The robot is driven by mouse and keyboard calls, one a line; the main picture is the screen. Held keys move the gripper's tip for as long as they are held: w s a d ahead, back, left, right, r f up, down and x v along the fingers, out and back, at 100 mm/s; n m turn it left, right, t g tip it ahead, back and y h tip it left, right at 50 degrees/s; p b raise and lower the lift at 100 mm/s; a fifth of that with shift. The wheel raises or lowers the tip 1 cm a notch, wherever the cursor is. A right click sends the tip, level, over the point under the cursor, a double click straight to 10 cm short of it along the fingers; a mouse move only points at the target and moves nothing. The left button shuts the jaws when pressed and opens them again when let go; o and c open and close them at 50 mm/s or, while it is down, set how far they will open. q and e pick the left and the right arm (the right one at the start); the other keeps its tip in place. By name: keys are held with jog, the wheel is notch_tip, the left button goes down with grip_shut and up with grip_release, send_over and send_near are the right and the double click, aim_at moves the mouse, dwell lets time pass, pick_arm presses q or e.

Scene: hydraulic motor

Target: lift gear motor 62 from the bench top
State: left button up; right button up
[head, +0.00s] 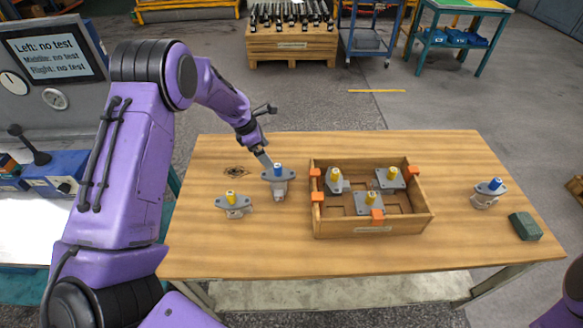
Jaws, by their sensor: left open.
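Several grey gear motors with coloured caps are in view; no number is readable, so I cannot tell which is 62. A blue-capped motor (278,183) stands on the bench top (250,255) left of the crate. A yellow-capped motor (234,205) is in front and to its left. Another blue-capped motor (487,195) is at the right. My left gripper (266,160) is open, pointing down at the upper left of the near blue-capped motor; whether it touches is unclear. My right gripper is out of view; only part of that arm shows at lower right.
A wooden crate (372,228) with orange clips holds three yellow-capped motors. A dark green block (525,226) lies near the right edge. A test panel (55,60) stands at the left. The bench front is clear.

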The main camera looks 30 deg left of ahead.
aim_at(278, 170)
pick_arm(q)
jog(key=x, duration=0.3)
jog(key=shift+w+f+p, duration=0.2)
jog(key=shift+w+p, duration=0.1)
jog(key=shift+p, duration=0.1)
jog(key=shift+s+d+f+p, duration=0.75)
jog(key=shift+s+f, duration=0.05)
jog(key=shift+p+x, duration=0.45)
jog(key=shift+x, duration=0.45)
jog(key=w+f, duration=0.2)
jog(key=f, duration=0.1)
jog(key=shift+d+f, duration=0.1)
jog(key=shift+d, duration=0.15)
jog(key=shift+s, duration=0.15)
jog(key=shift+s+r, duration=0.2)
jog(key=shift+r, duration=0.1)
jog(key=shift+c, duration=1.2)
jog(key=shift+s+r, duration=0.1)
jog(key=c, duration=1.5)
grip_shut()
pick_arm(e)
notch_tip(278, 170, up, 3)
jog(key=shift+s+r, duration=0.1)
